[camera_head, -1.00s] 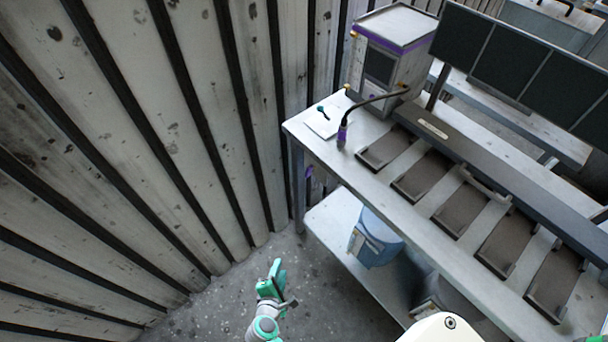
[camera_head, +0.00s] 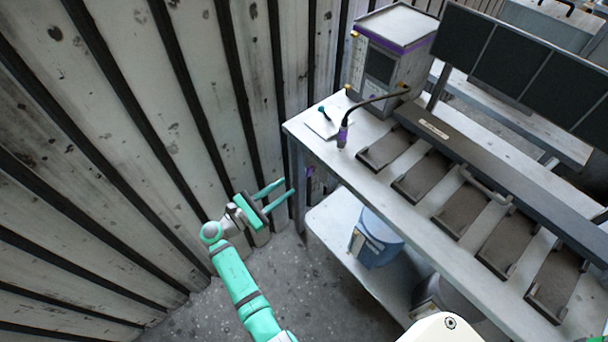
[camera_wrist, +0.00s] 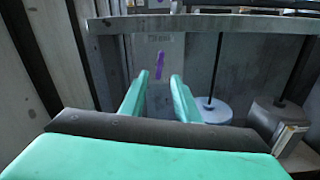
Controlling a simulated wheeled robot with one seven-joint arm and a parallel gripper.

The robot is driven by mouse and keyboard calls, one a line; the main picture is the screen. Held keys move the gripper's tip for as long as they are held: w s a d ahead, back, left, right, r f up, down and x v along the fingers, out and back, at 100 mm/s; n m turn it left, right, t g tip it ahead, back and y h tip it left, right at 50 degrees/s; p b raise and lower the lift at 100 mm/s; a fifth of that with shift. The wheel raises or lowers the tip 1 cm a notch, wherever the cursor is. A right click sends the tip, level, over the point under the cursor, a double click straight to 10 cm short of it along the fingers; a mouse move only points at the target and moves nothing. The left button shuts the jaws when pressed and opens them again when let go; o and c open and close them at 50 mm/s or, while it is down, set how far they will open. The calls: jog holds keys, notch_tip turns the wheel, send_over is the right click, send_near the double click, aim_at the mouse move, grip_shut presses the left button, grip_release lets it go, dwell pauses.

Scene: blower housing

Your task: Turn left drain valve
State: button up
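My gripper (camera_head: 287,188) is open and empty, with its two green fingers apart. It is left of the workbench's left end, near the ribbed wall. In the wrist view my gripper (camera_wrist: 158,82) points toward a slim purple handle (camera_wrist: 159,65), which stands nearly upright on a pale panel under the bench top. The handle appears between the fingertips but farther away, not touched. A small purple part (camera_head: 309,173) also shows behind the bench leg in the head view, mostly hidden. I cannot tell for certain that this is the left drain valve.
The workbench (camera_head: 312,149) has a leg and front edge close to my gripper. Its lower shelf holds a blue bucket (camera_head: 378,240). The ribbed wall (camera_head: 150,150) is close on the left. A dark hose with a purple end (camera_head: 342,136) lies on top.

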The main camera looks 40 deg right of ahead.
aim_at(306, 173)
jog(key=d, duration=0.9)
jog(key=shift+w+d, duration=0.4)
grip_shut()
